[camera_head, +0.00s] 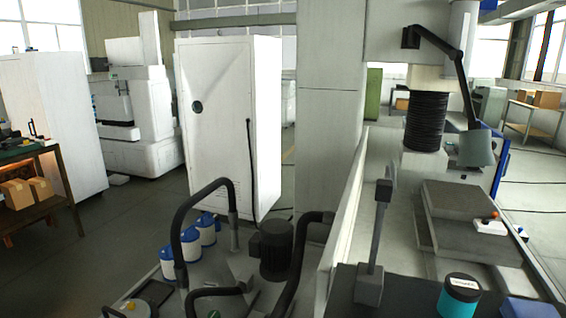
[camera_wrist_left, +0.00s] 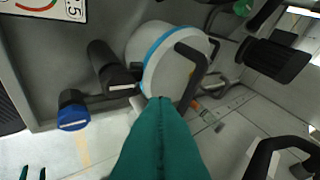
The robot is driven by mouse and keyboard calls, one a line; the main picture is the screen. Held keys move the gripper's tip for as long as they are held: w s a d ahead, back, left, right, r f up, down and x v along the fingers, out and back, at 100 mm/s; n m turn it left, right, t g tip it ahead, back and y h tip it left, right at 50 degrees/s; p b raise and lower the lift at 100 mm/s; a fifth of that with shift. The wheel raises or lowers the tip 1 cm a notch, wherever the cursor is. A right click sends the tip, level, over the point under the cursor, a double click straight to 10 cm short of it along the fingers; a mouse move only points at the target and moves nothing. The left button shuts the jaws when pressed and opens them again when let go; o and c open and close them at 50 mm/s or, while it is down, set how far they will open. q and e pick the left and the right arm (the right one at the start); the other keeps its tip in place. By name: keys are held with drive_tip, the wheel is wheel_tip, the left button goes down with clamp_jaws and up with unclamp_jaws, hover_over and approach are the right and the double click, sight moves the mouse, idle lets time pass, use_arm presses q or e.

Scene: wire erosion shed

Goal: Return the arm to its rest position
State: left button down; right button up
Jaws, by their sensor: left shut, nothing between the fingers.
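My left gripper (camera_wrist_left: 160,104) shows in the left wrist view as a pair of teal fingers pressed together, with nothing between them. It points toward a white drum-shaped part with a blue band (camera_wrist_left: 150,62) and a dark bent handle (camera_wrist_left: 190,66). I cannot tell whether the fingertips touch that part. In the head view neither gripper shows.
White, blue-rimmed canisters (camera_head: 208,228) stand among black hoses (camera_head: 190,210) and a dark motor (camera_head: 272,250). A white cabinet (camera_head: 225,120) stands behind them. At right are a grey block (camera_head: 460,210) and a teal-and-black jar (camera_head: 459,297). Open floor (camera_head: 115,235) lies at left.

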use_arm(q)
drive_tip(key=s+d+r+m+g+y, duration=0.1)
drive_tip(key=s+d+m, duration=0.3)
drive_tip(key=s+m, duration=0.25)
drive_tip(key=s+d+r+m+g+y, duration=0.1)
drive_tip(key=s+d+m, duration=0.4)
drive_tip(key=s, duration=0.3)
drive_tip(key=s+a+r+m+y, duration=0.4)
drive_tip(key=s+a+r+m, duration=0.15)
drive_tip(key=s+r, duration=0.45)
wheel_tip(320, 180, down, 32)
drive_tip(key=s+m+g+b, duration=0.1)
drive_tip(key=s+g+b, duration=0.1)
drive_tip(key=b, duration=0.1)
drive_tip(key=s+a+f+b, duration=0.2)
drive_tip(key=s+f, duration=1.4)
drive_tip(key=f, duration=0.1)
drive_tip(key=shift+g+y, duration=0.3)
drive_tip(key=shift+g, duration=0.1)
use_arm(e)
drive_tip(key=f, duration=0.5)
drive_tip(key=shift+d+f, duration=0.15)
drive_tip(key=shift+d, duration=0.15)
